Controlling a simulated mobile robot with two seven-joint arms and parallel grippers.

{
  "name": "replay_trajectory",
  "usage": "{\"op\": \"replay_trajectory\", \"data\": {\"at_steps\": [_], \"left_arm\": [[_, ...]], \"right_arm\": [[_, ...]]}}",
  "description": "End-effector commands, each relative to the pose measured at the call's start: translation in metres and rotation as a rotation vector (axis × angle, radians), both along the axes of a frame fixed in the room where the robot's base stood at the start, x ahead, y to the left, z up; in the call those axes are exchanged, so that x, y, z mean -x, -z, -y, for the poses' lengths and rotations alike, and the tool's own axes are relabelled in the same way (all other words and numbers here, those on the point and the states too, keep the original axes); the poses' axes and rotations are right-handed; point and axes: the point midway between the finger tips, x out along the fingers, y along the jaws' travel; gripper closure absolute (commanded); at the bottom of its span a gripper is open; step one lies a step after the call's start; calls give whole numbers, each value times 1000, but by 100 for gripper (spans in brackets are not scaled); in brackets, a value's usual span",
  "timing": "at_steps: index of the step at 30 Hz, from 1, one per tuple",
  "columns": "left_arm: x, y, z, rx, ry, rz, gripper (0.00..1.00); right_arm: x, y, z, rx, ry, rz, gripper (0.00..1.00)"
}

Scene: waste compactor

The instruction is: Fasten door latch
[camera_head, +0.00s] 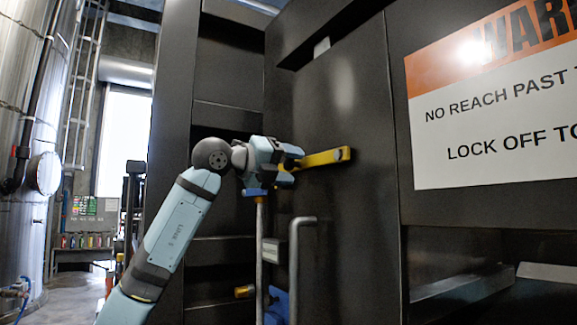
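The yellow latch handle (328,157) sticks out across the dark door panel (345,235), nearly level and tilted slightly up to the right. My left gripper (289,166) is at the handle's left end, with one blue finger above it and one below. The gripper hides that end, and I cannot tell whether the fingers touch or squeeze the handle. A vertical grey rod (259,245) with a blue top stands just below the gripper. My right gripper is not in view.
A bent grey bar (294,265) stands right of the rod, with a blue part (277,305) low between them. A white and orange warning sign (495,120) is on the panel at right. A large metal tank (22,130) and open floor (70,295) lie to the left.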

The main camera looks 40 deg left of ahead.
Motion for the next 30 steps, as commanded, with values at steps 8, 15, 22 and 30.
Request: {"op": "replay_trajectory", "data": {"at_steps": [8,15,22,30], "left_arm": [[12,0,-5,0,0,3,43],[59,2,-26,-2,-4,3,43],[103,1,-44,0,-3,1,43],[127,0,-53,-1,-1,0,43]], "right_arm": [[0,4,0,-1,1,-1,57],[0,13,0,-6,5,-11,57],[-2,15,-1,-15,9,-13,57],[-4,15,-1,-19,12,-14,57]]}}
